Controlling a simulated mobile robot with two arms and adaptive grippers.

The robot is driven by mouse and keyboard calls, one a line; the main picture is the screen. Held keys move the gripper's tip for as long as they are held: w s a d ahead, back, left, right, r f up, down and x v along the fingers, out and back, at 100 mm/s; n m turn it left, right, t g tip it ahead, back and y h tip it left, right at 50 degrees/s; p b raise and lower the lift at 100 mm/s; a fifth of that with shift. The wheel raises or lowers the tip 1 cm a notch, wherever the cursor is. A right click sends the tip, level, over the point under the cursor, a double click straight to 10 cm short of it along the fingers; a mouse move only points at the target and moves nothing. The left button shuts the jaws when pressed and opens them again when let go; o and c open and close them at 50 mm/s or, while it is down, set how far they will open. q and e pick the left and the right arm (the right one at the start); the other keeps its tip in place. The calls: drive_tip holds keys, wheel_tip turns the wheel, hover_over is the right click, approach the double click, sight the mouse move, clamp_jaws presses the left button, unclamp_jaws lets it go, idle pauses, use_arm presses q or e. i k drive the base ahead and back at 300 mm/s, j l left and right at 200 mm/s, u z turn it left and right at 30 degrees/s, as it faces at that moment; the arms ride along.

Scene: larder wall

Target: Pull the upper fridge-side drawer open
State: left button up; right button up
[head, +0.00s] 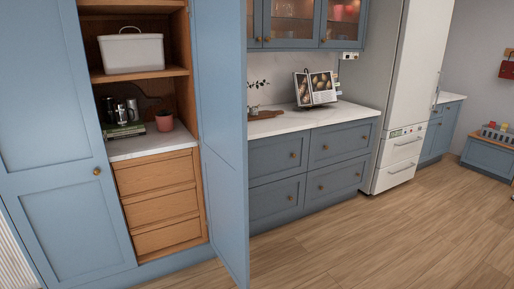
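The upper fridge-side drawer (343,143) is the upper right front in the blue counter unit, beside the tall white fridge (408,75). It looks shut, its front in line with the fronts around it. It has a small brass knob (326,147). The upper left drawer (272,158) and the two lower drawers also look shut. Neither of my grippers shows in the head view.
An open blue larder door (222,130) stands out left of the counter unit and hides part of its left side. A cookbook on a stand (317,88) is on the white worktop (270,127). The wooden floor (370,240) before the drawers is clear.

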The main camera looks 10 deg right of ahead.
sight(335, 143)
drive_tip(key=i+l+z, duration=0.2)
drive_tip(key=i+z, duration=0.65)
drive_tip(key=i, duration=0.3)
drive_tip(key=i+j+z, duration=0.15)
drive_tip(key=i+z, duration=0.3)
drive_tip(key=i, duration=0.1)
